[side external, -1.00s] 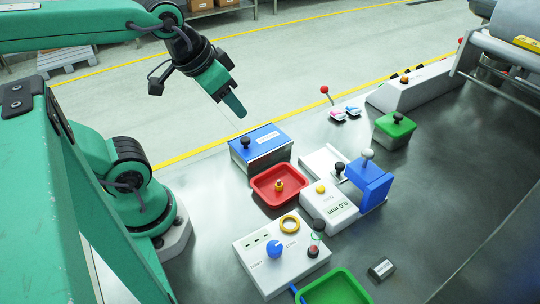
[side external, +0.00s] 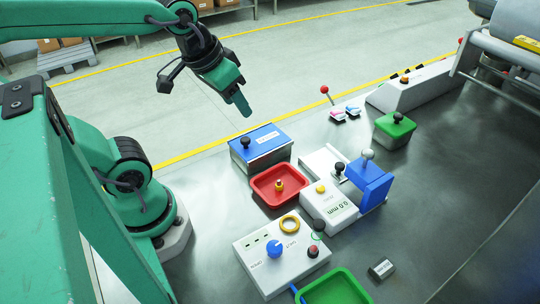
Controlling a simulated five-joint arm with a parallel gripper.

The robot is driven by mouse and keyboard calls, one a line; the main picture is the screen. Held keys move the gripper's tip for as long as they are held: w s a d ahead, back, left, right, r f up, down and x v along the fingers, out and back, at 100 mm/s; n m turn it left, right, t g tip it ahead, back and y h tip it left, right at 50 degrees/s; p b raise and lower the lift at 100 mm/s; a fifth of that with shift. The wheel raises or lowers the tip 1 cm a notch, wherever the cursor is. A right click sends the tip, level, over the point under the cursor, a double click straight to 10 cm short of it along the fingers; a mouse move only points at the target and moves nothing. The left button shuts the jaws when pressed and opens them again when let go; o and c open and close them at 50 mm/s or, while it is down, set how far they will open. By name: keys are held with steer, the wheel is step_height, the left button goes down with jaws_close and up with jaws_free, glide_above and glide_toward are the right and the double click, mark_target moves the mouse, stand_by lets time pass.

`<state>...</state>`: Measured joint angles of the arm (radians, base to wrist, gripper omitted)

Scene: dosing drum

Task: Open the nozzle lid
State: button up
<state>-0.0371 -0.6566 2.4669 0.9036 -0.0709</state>
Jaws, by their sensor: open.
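My gripper (side external: 241,102) is open and empty, high above the back edge of the steel table. It is above and behind a blue box (side external: 262,151) with a black knob on its lid. A green box (side external: 394,131) with a black-knobbed lid stands further right. Both lids look shut. A small black knob (side external: 339,168) stands on a white plate beside a blue block (side external: 371,184) with a grey ball-topped lever. I cannot tell from this view which of these is the nozzle lid.
A red tray (side external: 265,198) holds a small yellow-and-red piece. A control box (side external: 258,264) with a blue dial and a green tray (side external: 350,292) are in front. A red-knobbed lever (side external: 325,90) stands behind. The table's right front is mostly clear.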

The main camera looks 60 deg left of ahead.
mark_target(246, 139)
steer(key=w+a+f+n+g, duration=0.1)
steer(key=w+a+f+n, duration=0.1)
steer(key=f, duration=0.1)
steer(key=w+a+f+n+g, duration=0.2)
steer(key=a+n, duration=0.1)
steer(key=w+a+f+n+g, duration=0.1)
steer(key=a+f+n, duration=0.1)
steer(key=f, duration=0.1)
steer(key=shift+w+a+f+n+g, duration=0.15)
steer(key=shift+w+f+n+g, duration=0.15)
steer(key=shift+w+n, duration=0.1)
steer(key=shift+w+a+f+n, duration=0.1)
steer(key=shift+a+f+n, duration=0.2)
steer(key=shift+f, duration=0.05)
steer(key=shift+f, duration=3.9)
jaws_close()
